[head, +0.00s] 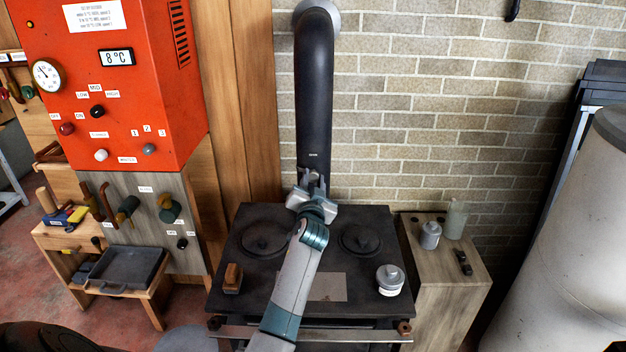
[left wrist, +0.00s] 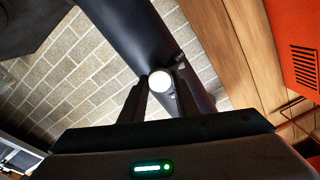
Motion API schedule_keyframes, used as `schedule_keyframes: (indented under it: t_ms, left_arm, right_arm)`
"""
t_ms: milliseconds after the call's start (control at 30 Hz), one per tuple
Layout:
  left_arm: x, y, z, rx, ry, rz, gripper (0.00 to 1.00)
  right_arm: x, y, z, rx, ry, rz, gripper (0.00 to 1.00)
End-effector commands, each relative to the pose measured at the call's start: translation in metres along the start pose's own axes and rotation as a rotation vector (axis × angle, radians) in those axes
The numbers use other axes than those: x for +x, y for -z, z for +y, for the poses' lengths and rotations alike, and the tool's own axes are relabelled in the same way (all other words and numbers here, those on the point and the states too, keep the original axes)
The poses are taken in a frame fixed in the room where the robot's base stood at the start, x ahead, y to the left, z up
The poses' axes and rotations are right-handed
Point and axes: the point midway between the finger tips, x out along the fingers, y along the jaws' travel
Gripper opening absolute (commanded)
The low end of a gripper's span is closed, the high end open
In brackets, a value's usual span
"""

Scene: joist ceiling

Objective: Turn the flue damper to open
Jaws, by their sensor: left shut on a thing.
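The black flue pipe (head: 314,90) rises behind the stove and bends into the brick wall at the top. It also crosses the left wrist view (left wrist: 130,32) on a slant. My left gripper (head: 313,178) reaches over the stove to the lower part of the pipe. In the left wrist view, its two dark fingers (left wrist: 160,88) are shut on the flue damper's handle, whose round white end (left wrist: 159,80) shows between the tips. A small pale mark (head: 313,155) sits on the pipe just above the gripper. The handle's turn angle is largely hidden. My right gripper is in neither view.
The black stove (head: 240,222) lies under my left arm, with a brown block (head: 233,278) and a grey lidded jar (head: 390,280) on top. A side cabinet (head: 450,290) with small containers stands right. An orange control panel (head: 100,125) stands left.

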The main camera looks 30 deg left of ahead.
Motion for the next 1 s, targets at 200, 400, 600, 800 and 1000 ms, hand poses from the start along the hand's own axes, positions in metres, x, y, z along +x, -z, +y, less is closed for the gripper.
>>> schedule_keyframes:
  t_ms: [200, 400, 600, 800, 1000]
  left_arm:
    - [0.0, 0.001, 0.0, 0.187, -0.001, -0.001, 0.06]
    - [0.0, 0.001, 0.001, 0.379, -0.001, -0.001, 0.06]
    - [0.0, 0.0, 0.001, 0.569, -0.002, 0.0, 0.06]
    - [0.0, 0.0, 0.001, 0.76, -0.002, -0.001, 0.06]
    - [0.0, 0.0, 0.002, 0.95, -0.001, 0.0, 0.06]
  right_arm:
    - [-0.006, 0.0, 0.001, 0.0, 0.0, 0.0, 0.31]
    - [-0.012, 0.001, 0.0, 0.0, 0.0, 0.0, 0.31]
    - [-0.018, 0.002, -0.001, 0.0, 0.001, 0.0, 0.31]
    - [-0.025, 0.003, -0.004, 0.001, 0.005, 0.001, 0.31]
    - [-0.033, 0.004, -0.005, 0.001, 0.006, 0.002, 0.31]
